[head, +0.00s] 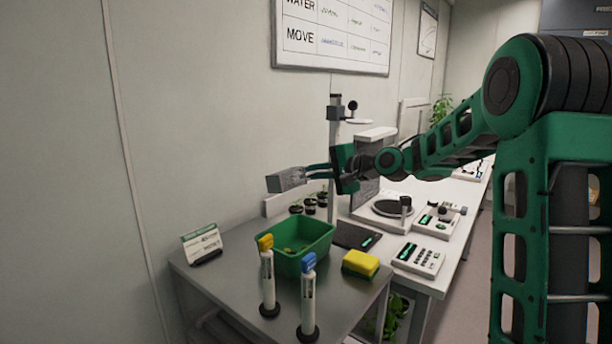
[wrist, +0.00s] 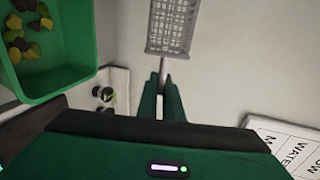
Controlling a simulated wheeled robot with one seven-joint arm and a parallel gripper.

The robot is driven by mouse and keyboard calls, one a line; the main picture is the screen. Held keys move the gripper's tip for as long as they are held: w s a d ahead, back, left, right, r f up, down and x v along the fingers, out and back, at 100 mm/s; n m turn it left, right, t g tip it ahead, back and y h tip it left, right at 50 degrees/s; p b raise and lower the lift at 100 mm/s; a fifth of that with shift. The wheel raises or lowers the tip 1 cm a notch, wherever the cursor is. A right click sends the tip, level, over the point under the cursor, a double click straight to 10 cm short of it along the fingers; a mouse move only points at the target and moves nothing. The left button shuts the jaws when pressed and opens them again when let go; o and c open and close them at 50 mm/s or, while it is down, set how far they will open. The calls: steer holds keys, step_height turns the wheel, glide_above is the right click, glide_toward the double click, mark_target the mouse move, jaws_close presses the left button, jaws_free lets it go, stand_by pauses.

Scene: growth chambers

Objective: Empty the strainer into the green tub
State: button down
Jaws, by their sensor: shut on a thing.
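My gripper (head: 312,171) is shut on the handle of a grey mesh strainer (head: 287,180) and holds it in the air above the back of the green tub (head: 292,264). In the wrist view the strainer basket (wrist: 172,25) lies beyond my fingertips (wrist: 162,82), and light shows through its grid; no contents are visible in it. The basket looks tipped. The green tub (wrist: 84,62) also shows at the left of the wrist view, with several yellow, olive and dark lumps (wrist: 25,35) in it.
A yellow-green sponge (head: 360,264) lies right of the tub. Two upright tubes, yellow-capped (head: 267,285) and blue-capped (head: 308,300), stand in front. A sign (head: 202,244) is at left. A scale and small devices (head: 418,259) occupy the right bench. A post (head: 334,140) rises behind.

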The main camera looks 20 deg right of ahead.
mark_target(293, 178)
steer(key=shift+a+r+n, duration=0.2)
steer(key=shift+a+n, duration=0.1)
steer(key=n, duration=0.1)
steer(key=r, duration=0.1)
steer(key=n+h, duration=0.1)
steer(key=shift+s+a+r+n+t, duration=0.3)
steer(key=shift+r+t, duration=0.05)
steer(key=shift+t, duration=0.05)
steer(key=n, duration=0.1)
steer(key=r+n, duration=0.1)
steer(key=r+n+t, duration=0.1)
steer(key=n, duration=0.1)
steer(key=shift+s+a+r+h, duration=0.1)
steer(key=shift+s+a+h, duration=0.2)
steer(key=shift+h, duration=0.1)
steer(key=a+n, duration=0.1)
steer(key=n, duration=0.1)
steer(key=s+r+n+t, duration=0.1)
steer(key=shift+a+n+t+h, duration=0.3)
steer(key=shift+a+n+h, duration=0.05)
steer(key=shift+n+h, duration=0.05)
steer(key=n, duration=0.1)
steer(key=s+a+n, duration=0.1)
steer(key=n, duration=0.1)
steer(key=n+t, duration=0.1)
steer(key=shift+s+a+r, duration=0.15)
steer(key=shift+a+r, duration=0.15)
steer(key=shift+r, duration=0.1)
